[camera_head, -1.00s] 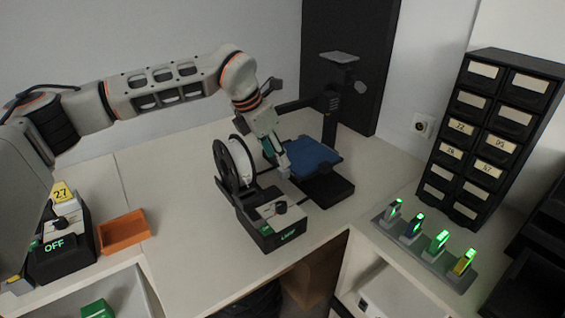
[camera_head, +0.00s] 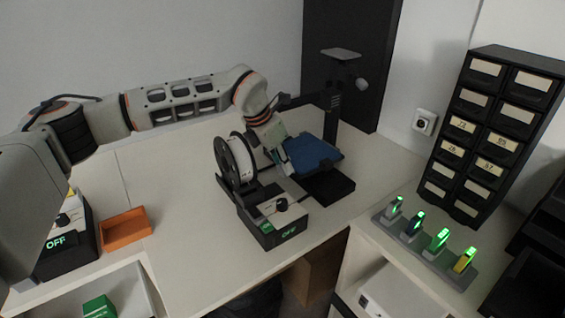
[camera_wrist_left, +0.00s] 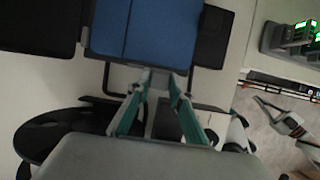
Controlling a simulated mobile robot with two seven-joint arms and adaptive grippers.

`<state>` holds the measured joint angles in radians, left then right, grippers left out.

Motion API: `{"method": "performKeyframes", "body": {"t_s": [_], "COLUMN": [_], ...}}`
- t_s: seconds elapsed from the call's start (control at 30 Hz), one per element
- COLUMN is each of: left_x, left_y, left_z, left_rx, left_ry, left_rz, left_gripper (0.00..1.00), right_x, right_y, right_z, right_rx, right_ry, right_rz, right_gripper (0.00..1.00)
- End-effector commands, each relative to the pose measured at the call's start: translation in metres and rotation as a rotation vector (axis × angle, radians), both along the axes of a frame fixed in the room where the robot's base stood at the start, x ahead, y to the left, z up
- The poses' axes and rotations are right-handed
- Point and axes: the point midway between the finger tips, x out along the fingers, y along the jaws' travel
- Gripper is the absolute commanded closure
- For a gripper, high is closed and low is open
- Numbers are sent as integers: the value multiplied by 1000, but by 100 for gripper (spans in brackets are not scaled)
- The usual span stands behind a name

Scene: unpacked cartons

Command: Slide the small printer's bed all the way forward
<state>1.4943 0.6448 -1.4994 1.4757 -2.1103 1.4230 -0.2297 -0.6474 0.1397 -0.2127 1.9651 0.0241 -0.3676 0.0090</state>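The small printer has a black base with a lit green display (camera_head: 291,233), a white spool (camera_head: 242,160) at its side and a blue bed (camera_head: 314,153). My left gripper (camera_head: 286,168) reaches down at the bed's near-left edge in the head view. In the left wrist view its two teal fingers (camera_wrist_left: 160,76) point at the edge of the blue bed (camera_wrist_left: 145,28), with a narrow gap between the tips. Whether they pinch a part of the bed there is unclear. My right gripper is not in the head view; a pale, dark-fingered shape at the wrist view's right edge may be it.
A black printer frame (camera_head: 331,115) rises behind the bed. A rack of lit sticks (camera_head: 436,262) and a black drawer cabinet (camera_head: 488,140) stand at right. An orange tray (camera_head: 125,229) and a unit marked OFF (camera_head: 62,243) are at left. The table between is clear.

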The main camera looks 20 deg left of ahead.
Motion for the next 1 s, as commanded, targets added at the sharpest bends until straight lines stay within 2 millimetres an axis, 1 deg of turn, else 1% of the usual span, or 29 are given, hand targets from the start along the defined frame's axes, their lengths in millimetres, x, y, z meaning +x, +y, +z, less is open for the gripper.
{"method": "performKeyframes", "body": {"t_s": [0.07,0.17,0.3,0.4,0.53,0.77,0.8,0.83,0.87,1.0], "left_x": [-3,-15,-35,-44,-49,-50,-50,-50,-50,-49], "left_y": [-5,-20,-46,-58,-63,-65,-65,-65,-64,-63], "left_z": [0,0,0,0,1,1,1,1,1,1], "left_rx": [0,-1,-1,-1,-1,-3,-3,-3,-3,-2], "left_ry": [0,1,0,1,0,2,2,2,2,1], "left_rz": [-2,-6,-8,-6,-3,-5,-5,-5,-5,-3], "left_gripper": [100,100,100,100,100,100,74,66,62,62], "right_x": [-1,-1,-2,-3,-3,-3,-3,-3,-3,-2], "right_y": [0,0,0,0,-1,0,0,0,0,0], "right_z": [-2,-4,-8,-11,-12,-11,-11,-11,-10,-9], "right_rx": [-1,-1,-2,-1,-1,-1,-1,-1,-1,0], "right_ry": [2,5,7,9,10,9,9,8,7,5], "right_rz": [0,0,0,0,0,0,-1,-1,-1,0], "right_gripper": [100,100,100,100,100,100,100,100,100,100]}}
